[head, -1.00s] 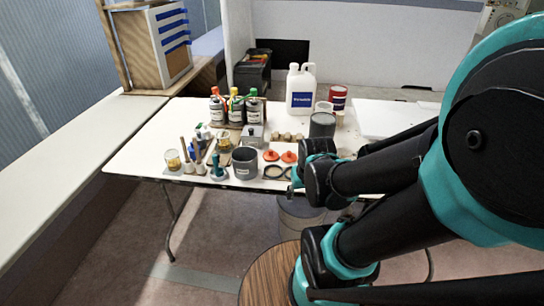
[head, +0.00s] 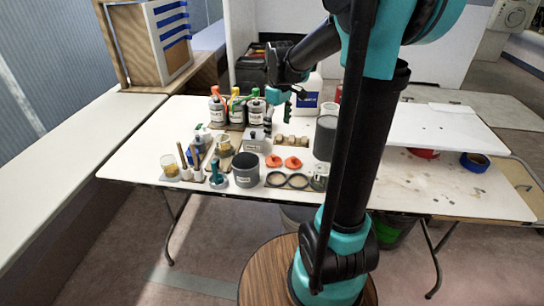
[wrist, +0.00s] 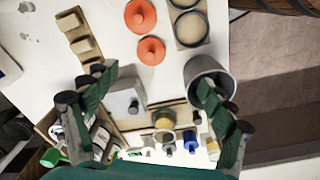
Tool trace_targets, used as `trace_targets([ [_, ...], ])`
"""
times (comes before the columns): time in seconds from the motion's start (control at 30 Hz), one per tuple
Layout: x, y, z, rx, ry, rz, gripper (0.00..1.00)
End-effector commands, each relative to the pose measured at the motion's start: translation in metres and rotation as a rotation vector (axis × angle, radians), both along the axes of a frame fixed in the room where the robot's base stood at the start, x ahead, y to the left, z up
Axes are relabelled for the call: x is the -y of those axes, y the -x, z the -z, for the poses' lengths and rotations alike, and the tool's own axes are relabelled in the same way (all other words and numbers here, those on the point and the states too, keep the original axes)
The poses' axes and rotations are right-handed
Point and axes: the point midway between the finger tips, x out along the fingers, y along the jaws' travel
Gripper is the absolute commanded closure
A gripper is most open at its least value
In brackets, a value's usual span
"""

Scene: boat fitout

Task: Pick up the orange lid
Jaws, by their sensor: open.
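Two round orange lids with knobs lie flat on the white table, side by side. In the head view one lid (head: 273,161) is at the left and the other lid (head: 292,163) at the right. In the wrist view one lid (wrist: 140,15) is at the top edge, partly cut off, and the other lid (wrist: 151,51) is just below it. My gripper (head: 284,105) is open and empty, above the table and behind the lids. In the wrist view its spread fingers (wrist: 152,82) are below the lids in the picture, not touching them.
A dark grey can (head: 246,168) and two ring-shaped items (head: 287,180) are near the lids. A metal block (head: 254,141), small wooden blocks (head: 293,141) and spray bottles (head: 236,111) stand behind. The table's right part (head: 430,185) is mostly free.

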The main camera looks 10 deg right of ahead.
Motion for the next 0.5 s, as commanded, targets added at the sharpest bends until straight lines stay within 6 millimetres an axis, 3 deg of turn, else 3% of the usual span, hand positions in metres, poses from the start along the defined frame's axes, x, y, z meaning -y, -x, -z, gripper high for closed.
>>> trace_targets([
  [0.1,-0.004,-0.015,-0.007,-0.028,0.004,-0.065,0.17],
  [0.23,-0.005,-0.019,-0.003,-0.037,0.005,-0.088,0.17],
  [0.5,-0.005,-0.019,0.044,-0.037,0.004,-0.086,0.17],
])
